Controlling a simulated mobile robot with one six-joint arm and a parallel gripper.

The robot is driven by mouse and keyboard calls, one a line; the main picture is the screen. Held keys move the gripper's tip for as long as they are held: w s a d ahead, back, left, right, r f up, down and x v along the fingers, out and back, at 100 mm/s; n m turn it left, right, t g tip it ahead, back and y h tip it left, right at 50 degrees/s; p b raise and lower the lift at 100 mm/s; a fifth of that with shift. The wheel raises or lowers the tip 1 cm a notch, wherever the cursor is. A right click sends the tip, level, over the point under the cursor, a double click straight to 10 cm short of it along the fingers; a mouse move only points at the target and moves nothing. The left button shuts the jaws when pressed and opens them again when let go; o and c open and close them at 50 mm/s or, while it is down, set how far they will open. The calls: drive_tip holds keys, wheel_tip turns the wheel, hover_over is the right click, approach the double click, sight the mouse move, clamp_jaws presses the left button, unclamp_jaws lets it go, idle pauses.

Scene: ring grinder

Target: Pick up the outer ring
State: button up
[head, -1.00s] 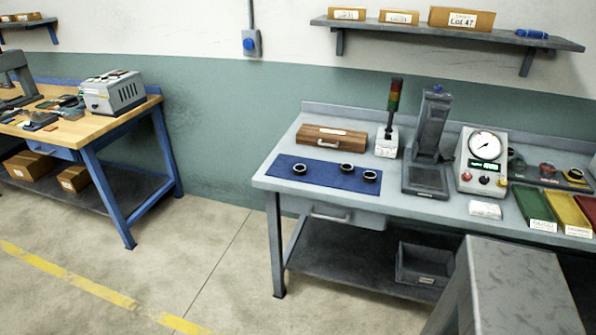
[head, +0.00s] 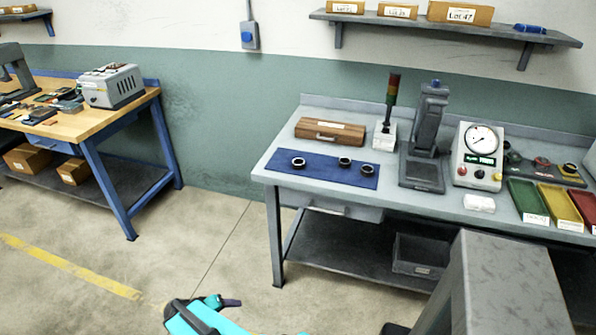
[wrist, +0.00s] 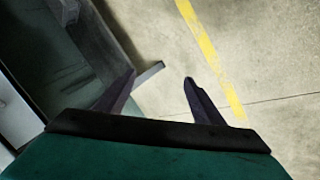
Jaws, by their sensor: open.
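Three small dark rings with pale rims or centres lie on a blue mat (head: 328,174) on the grey bench: a left ring (head: 298,163), a middle ring (head: 345,162) and a right ring (head: 367,169). I cannot tell which one is the outer ring. My gripper (wrist: 160,80) is open and empty in the wrist view, its two dark fingers spread apart over bare floor. No ring shows in that view. In the head view, my teal arm shows low at the bottom edge, in front of the bench and well away from the rings.
On the grey bench (head: 270,180) stand a wooden box (head: 330,132), a signal tower (head: 390,105), a grey press (head: 428,140), a gauge box (head: 478,155) and coloured trays (head: 528,200). A grey block (head: 505,275) stands front right. The floor before the bench's left side is clear.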

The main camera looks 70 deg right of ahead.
drive_tip(key=s+d+r+m+t+h+p, duration=0.1)
drive_tip(key=s+d+r+m+h, duration=0.2)
drive_tip(key=d+r, duration=0.8)
drive_tip(key=s+d+r+m+t+h+p, duration=0.1)
drive_tip(key=s+d+r+m+h+p, duration=0.1)
drive_tip(key=d+r, duration=0.9)
drive_tip(key=s+d+r+m+h+p, duration=0.2)
drive_tip(key=s+d+r+m+h, duration=0.1)
drive_tip(key=d+r, duration=0.8)
drive_tip(key=d+m+h, duration=0.1)
drive_tip(key=d, duration=0.3)
drive_tip(key=shift+s+t+h, duration=0.3)
drive_tip(key=shift+s+t, duration=0.1)
drive_tip(key=shift+d+f+b, duration=0.1)
drive_tip(key=shift+f+b, duration=0.05)
drive_tip(key=shift+b, duration=0.3)
drive_tip(key=d+b, duration=0.2)
drive_tip(key=b, duration=0.3)
drive_tip(key=shift+d+f, duration=0.1)
drive_tip(key=shift+f, duration=0.1)
drive_tip(key=d+b, duration=0.1)
drive_tip(key=b, duration=0.2)
drive_tip(key=shift+d+f+b, duration=0.15)
drive_tip(key=shift+b, duration=0.25)
drive_tip(key=d+b, duration=0.2)
drive_tip(key=b, duration=0.5)
drive_tip(key=shift+w, duration=0.15)
